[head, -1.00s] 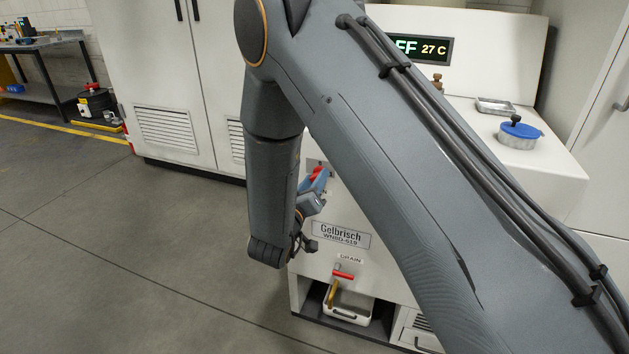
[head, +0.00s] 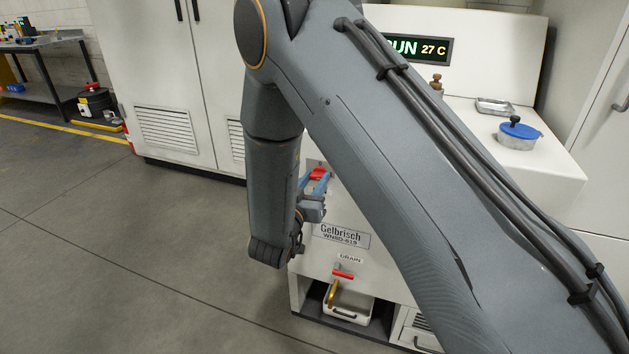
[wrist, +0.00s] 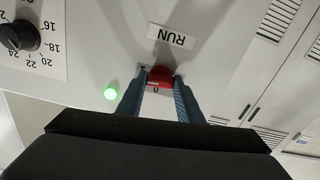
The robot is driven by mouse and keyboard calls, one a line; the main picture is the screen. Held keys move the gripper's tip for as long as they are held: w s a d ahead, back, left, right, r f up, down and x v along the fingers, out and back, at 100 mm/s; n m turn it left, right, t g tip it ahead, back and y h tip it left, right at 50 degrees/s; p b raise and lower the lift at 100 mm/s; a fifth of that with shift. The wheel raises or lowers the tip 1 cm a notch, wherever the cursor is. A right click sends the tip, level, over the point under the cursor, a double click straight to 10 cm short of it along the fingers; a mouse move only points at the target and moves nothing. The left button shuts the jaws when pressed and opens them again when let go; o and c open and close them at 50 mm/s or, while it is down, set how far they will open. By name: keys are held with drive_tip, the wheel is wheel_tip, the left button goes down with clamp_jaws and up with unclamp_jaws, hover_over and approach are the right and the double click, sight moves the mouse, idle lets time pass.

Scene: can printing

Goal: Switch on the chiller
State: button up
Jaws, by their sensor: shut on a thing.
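The chiller (head: 400,270) is a white cabinet labelled Gelbrisch, partly hidden behind my arm. Its display (head: 432,49) shows "UN 27 C", with the start of the word hidden by my arm. In the wrist view, a red switch (wrist: 161,76) sits beside a RUN label (wrist: 172,37), and a green lamp (wrist: 111,94) glows next to it. My gripper (wrist: 161,84) has its blue fingers shut on the red switch. In the head view my gripper (head: 316,178) is at the chiller's front, and the red switch (head: 319,173) shows between the fingers.
A black temperature dial (wrist: 20,36) is left of the switch in the wrist view. Below are a red drain handle (head: 343,275) and a white tray (head: 352,308). A blue-lidded pot (head: 519,132) stands on top. Open floor lies at left.

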drive_tip(key=shift+m, duration=0.6)
drive_tip(key=o, duration=1.1)
drive_tip(key=shift+s+a, duration=0.1)
drive_tip(key=v, duration=0.7)
drive_tip(key=shift+s+a, duration=0.1)
drive_tip(key=shift+s, duration=0.2)
drive_tip(key=shift+w, duration=0.1)
